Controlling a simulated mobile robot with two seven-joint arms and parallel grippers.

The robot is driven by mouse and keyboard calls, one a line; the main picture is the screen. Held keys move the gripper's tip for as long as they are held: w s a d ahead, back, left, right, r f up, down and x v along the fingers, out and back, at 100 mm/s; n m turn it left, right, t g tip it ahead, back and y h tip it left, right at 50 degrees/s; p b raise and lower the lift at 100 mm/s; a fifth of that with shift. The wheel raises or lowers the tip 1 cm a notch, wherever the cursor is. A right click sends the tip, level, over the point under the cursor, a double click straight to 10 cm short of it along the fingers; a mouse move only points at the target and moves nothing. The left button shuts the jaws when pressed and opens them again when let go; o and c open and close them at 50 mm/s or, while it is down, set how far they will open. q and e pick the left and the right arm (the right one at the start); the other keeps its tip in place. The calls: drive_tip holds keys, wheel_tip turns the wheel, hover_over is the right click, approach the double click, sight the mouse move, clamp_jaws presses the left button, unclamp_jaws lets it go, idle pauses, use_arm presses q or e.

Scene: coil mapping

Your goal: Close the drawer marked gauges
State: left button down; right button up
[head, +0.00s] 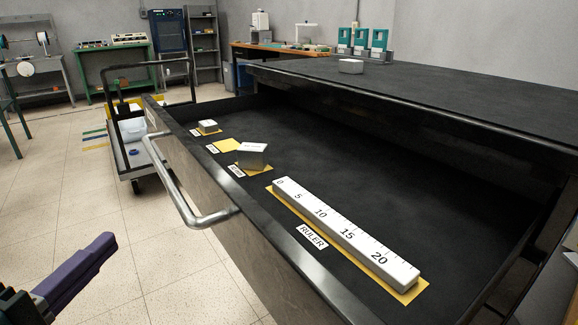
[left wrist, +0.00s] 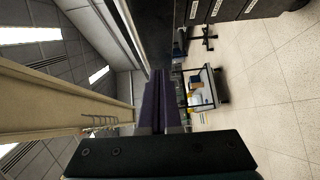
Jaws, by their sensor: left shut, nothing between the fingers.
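A wide drawer (head: 300,262) stands pulled out from a dark-topped cabinet (head: 430,90). A grey bar handle (head: 185,195) is on its front. No gauges marking can be read on the front. Inside are a white ruler (head: 345,235) on a yellow pad, a metal block (head: 252,156) sitting askew by another pad, and a smaller block (head: 208,126). My left gripper (head: 106,242) is shut and empty, apart from the handle, to its lower left in the head view. Its purple fingers (left wrist: 160,85) also show in the left wrist view. My right gripper is not in view.
A wheeled cart (head: 132,125) stands beyond the drawer's far end. Tiled floor (head: 165,265) in front of the drawer is clear.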

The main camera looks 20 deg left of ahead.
use_arm(q)
drive_tip(key=b, duration=0.2)
approach(188, 178)
drive_tip(key=w+a, duration=0.3)
drive_tip(key=a, duration=0.1)
drive_tip(key=shift+w+d+f, duration=0.15)
drive_tip(key=shift+w+d, duration=0.55)
drive_tip(key=shift+w, duration=0.1)
drive_tip(key=shift+w+d+f, duration=0.15)
drive_tip(key=shift+w+d, duration=0.6)
drive_tip(key=shift+w, duration=0.05)
drive_tip(key=shift+d, duration=0.1)
